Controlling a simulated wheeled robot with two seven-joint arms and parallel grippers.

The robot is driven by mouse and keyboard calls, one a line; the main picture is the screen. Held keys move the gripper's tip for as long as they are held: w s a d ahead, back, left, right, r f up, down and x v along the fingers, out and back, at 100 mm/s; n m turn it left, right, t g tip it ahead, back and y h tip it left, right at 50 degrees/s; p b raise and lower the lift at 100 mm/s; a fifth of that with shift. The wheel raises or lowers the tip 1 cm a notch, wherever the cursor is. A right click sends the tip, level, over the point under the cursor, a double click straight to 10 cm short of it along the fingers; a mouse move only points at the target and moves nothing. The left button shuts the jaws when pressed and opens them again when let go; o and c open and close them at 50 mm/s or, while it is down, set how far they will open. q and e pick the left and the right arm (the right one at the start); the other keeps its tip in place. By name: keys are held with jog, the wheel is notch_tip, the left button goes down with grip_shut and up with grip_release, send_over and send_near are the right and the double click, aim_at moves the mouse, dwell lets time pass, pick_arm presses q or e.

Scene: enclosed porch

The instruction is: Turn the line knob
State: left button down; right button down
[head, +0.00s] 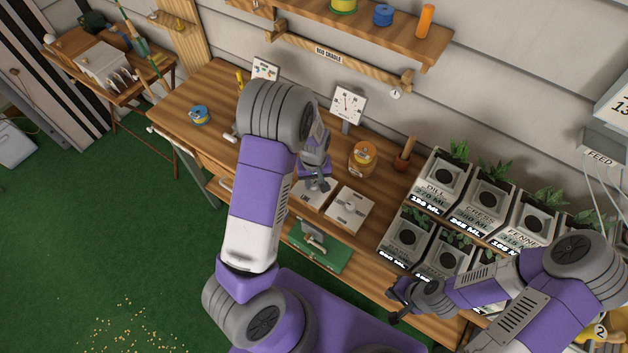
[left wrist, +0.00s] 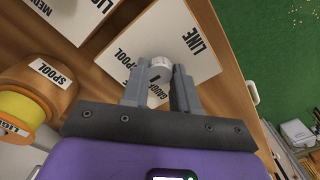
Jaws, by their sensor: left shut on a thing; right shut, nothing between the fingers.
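The line knob (left wrist: 162,62) is a small white round knob on a white plate lettered LINE (left wrist: 195,42). In the left wrist view it shows at the tips of my left gripper (left wrist: 160,82), whose two grey fingers stand on either side of it, shut on it. In the head view my left gripper (head: 316,182) is down at the left plate (head: 307,197) on the wooden bench, and it hides the knob. My right gripper (head: 402,298) is shut and empty, near the bench's front edge.
A second white plate (head: 349,206) lies to the right. Labelled planters (head: 440,178) fill the right side. A shelf (head: 385,25) runs above.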

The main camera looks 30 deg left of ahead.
aim_at(314, 184)
pick_arm(q)
jog(key=shift+n, duration=0.4)
jog(key=c, duration=0.9)
grip_release()
jog(key=shift+o, duration=0.2)
notch_tip(314, 184, up, 8)
jog(key=shift+f, duration=0.15)
